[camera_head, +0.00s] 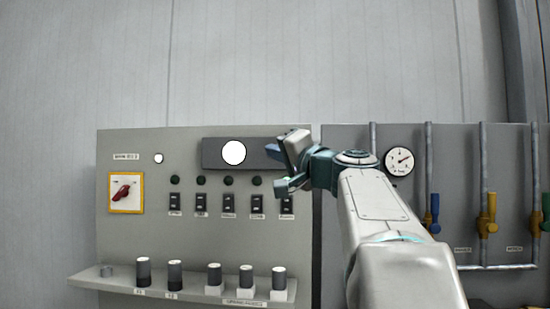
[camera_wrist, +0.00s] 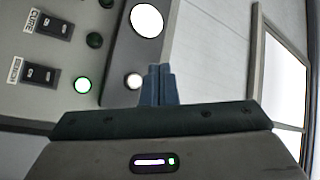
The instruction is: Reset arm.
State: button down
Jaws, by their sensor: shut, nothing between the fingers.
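My arm reaches up from the lower right in the head view, bent at the wrist in front of the control panel's right side. My gripper (camera_wrist: 160,84) shows in the wrist view with its two blue-grey fingers together, shut and empty. In the head view the gripper (camera_head: 272,150) is partly hidden by my wrist. The fingers are near the right end of the dark display strip (camera_head: 212,153); I cannot tell whether they touch it. A lit green lamp (camera_wrist: 83,85) shows in the wrist view.
The grey control panel (camera_head: 130,225) has a red rotary switch (camera_head: 124,192), a row of black rocker switches (camera_head: 201,203) and a lower shelf with several knobs (camera_head: 175,273). Right of it are pipes, a gauge (camera_head: 399,161) and a yellow valve (camera_head: 487,215). The space above is clear.

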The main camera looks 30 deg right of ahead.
dwell(0.3)
jog(key=s+a+f+n+g, duration=0.15)
jog(key=a+f+g, duration=0.4)
jog(key=f, duration=0.75)
jog(key=s+a+f+n+g, duration=0.15)
jog(key=a+f+g, duration=0.4)
jog(key=f, duration=0.85)
jog(key=s+a+f+n+g+h, duration=0.1)
jog(key=s+a+f+n+g, duration=0.1)
jog(key=s+f, duration=0.7)
jog(key=s+a+f+n+g+h, duration=0.2)
jog(key=s+f+n+g, duration=0.2)
jog(key=s+f, duration=0.5)
notch_tip(320, 180, down, 6)
jog(key=shift+a+f, duration=0.1)
jog(key=shift+a, duration=0.1)
